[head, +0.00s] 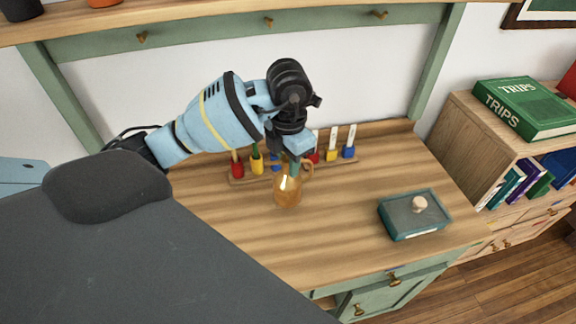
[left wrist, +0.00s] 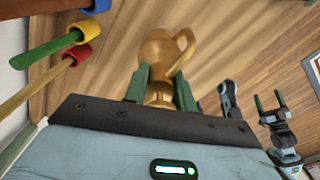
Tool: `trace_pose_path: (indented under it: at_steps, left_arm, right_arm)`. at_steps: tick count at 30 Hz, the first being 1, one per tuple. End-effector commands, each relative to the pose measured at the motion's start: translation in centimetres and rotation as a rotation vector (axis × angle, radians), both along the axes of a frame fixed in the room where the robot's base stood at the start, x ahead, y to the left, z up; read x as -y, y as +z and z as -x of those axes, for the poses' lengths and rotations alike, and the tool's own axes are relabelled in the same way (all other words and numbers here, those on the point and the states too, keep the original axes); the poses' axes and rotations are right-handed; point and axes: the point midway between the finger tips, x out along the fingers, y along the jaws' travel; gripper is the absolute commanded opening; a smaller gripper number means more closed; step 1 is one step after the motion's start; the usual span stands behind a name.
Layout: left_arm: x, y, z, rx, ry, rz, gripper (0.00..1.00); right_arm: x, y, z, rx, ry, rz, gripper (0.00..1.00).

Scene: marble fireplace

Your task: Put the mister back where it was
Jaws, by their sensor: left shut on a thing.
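The mister is an amber, jug-like bottle (head: 287,192) with a loop handle, over the middle of the wooden desk top in the head view. My left gripper (head: 294,167) comes down from above and is shut on its upper part. In the left wrist view the mister (left wrist: 158,55) sits between the two green fingers (left wrist: 160,88), its handle to the right. I cannot tell whether its base touches the desk. My right gripper (left wrist: 270,102) shows small at the right of the left wrist view, with its fingers apart and empty.
A wooden rack (head: 237,180) with several red, yellow and blue-ended tools stands close behind the mister. A teal box (head: 400,226) with a round knob lies at the desk's right. The desk between them is clear. A shelf (head: 200,22) runs above, and a bookcase (head: 485,140) stands at right.

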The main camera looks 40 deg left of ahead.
Motion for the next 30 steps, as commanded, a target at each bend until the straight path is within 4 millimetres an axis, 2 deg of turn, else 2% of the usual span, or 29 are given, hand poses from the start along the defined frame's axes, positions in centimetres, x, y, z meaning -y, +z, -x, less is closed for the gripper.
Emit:
trace_pose_path:
  at_steps: [12,19,30]
  left_arm:
    - [-1.1,-0.1,-1.4,0.002,0.001,0.002,0.0]
    - [-1.1,-3.3,-1.3,0.0,-0.001,0.002,0.0]
    - [-1.1,-3.8,-1.3,0.003,-0.001,0.001,0.0]
  right_arm:
    - [-0.2,-0.3,0.6,-0.014,-0.005,-0.003,0.82]
    - [-0.2,-0.2,1.0,-0.02,-0.004,-0.003,0.82]
    - [-0.1,-0.3,0.7,-0.016,-0.004,-0.002,0.82]
